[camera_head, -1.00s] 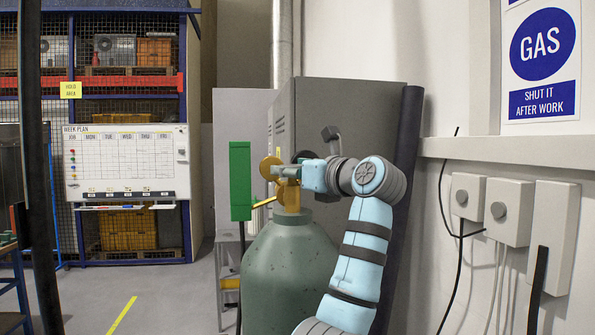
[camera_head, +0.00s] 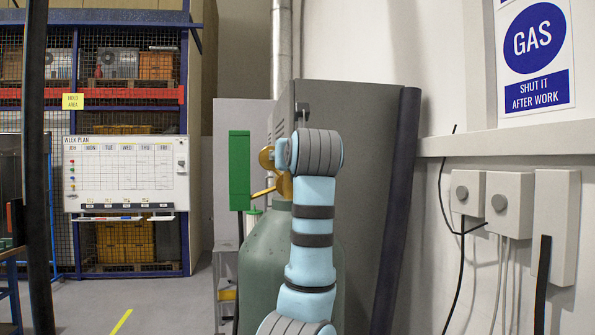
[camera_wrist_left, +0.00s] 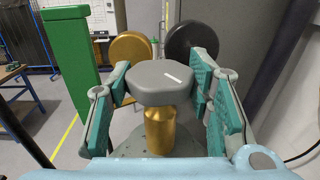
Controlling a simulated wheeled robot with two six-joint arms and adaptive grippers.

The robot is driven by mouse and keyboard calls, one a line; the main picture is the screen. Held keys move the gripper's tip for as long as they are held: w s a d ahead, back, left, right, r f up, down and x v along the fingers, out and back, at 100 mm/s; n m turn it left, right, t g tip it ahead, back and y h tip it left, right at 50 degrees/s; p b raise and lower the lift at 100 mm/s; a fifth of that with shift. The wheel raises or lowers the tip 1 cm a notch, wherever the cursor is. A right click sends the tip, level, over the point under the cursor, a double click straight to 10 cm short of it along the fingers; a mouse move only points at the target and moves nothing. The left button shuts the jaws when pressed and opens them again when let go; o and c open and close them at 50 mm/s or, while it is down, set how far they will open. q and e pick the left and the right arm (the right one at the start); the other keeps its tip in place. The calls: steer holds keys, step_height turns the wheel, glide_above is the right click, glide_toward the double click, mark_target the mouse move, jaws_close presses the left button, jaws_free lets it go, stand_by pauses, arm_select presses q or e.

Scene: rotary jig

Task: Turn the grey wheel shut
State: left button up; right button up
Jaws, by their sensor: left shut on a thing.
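The grey wheel (camera_wrist_left: 163,82) is a rounded knob with a white mark on top. It sits on a brass valve stem (camera_wrist_left: 160,130) above the green gas cylinder (camera_head: 262,262). My left gripper (camera_wrist_left: 160,78) is shut on the wheel, with one teal-padded finger on each side of it in the left wrist view. In the head view my left arm stands in front of the valve and hides the wheel and the fingers. My right gripper is in neither view.
A green upright block (camera_head: 239,172) stands left of the valve. A brass disc (camera_wrist_left: 130,60) and a dark disc (camera_wrist_left: 191,48) are behind the wheel. A grey cabinet (camera_head: 365,150) stands close behind and right. Wall switch boxes (camera_head: 510,205) are farther right.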

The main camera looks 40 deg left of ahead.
arm_select(q)
steer(key=shift+a+f+m+t+h+b, duration=0.15)
steer(key=shift+m+t+h+b, duration=0.75)
steer(key=shift+m+t+h, duration=0.5)
steer(key=o, duration=1.1)
steer(key=shift+o, duration=0.2)
steer(key=shift+w+a, duration=0.15)
steer(key=v, duration=1.2)
steer(key=shift+a, duration=0.1)
